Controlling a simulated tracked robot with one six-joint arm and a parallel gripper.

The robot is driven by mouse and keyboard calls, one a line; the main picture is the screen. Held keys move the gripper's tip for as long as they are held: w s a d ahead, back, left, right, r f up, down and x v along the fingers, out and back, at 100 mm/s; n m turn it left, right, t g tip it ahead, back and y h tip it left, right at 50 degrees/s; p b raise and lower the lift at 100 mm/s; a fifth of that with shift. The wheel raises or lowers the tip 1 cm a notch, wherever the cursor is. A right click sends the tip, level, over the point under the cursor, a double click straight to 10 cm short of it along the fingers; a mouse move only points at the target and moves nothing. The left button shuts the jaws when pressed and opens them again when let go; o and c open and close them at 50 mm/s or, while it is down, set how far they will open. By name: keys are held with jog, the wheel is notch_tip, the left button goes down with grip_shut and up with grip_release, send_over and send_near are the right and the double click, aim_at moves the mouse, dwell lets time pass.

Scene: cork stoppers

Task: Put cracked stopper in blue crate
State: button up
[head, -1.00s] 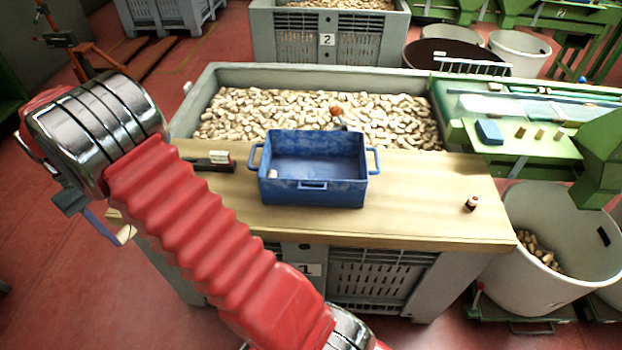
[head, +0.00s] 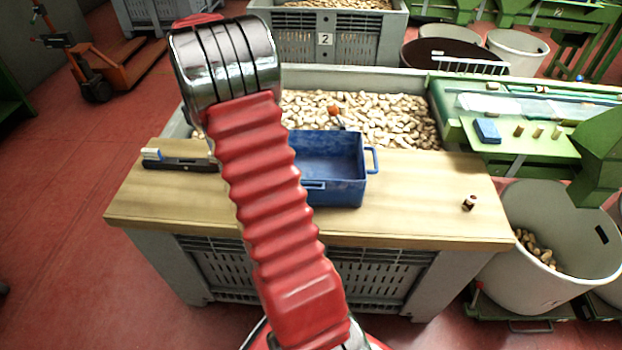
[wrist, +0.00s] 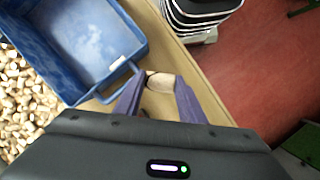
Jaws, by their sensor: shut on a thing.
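A tan stopper (wrist: 160,83) is between the two blue-purple fingers of my gripper (wrist: 158,90) in the wrist view, and the gripper is shut on it. I cannot make out a crack on it. The blue crate (head: 345,187) stands on the wooden bench, its left part hidden behind my arm in the head view. In the wrist view the crate (wrist: 132,48) is at the upper left, and my gripper appears beside its handle, not over its inside. My gripper is hidden behind my arm in the head view.
A dark bar-shaped tool (head: 182,164) lies on the bench's left. A small brown-and-white object (head: 469,202) stands on the bench's right. Behind is a large bin of loose stoppers (head: 385,118). A green machine (head: 520,110) is at the right. The bench right of the crate is mostly clear.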

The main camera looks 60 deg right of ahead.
jog(key=s+d+r, duration=0.2)
jog(key=s+d, duration=0.8)
jog(key=d, duration=0.1)
jog(key=n+t+h, duration=0.1)
jog(key=n+h, duration=0.2)
jog(key=n, duration=0.7)
send_over(334, 170)
jog(key=s+a, duration=0.2)
jog(key=a, duration=0.2)
notch_tip(334, 170, down, 5)
jog(key=shift+w+d+f, duration=0.1)
jog(key=shift+d+f, duration=0.1)
jog(key=shift+f, duration=0.05)
jog(key=shift+f, duration=0.1)
jog(key=shift+f, duration=3.05)
jog(key=shift+f, duration=1.85)
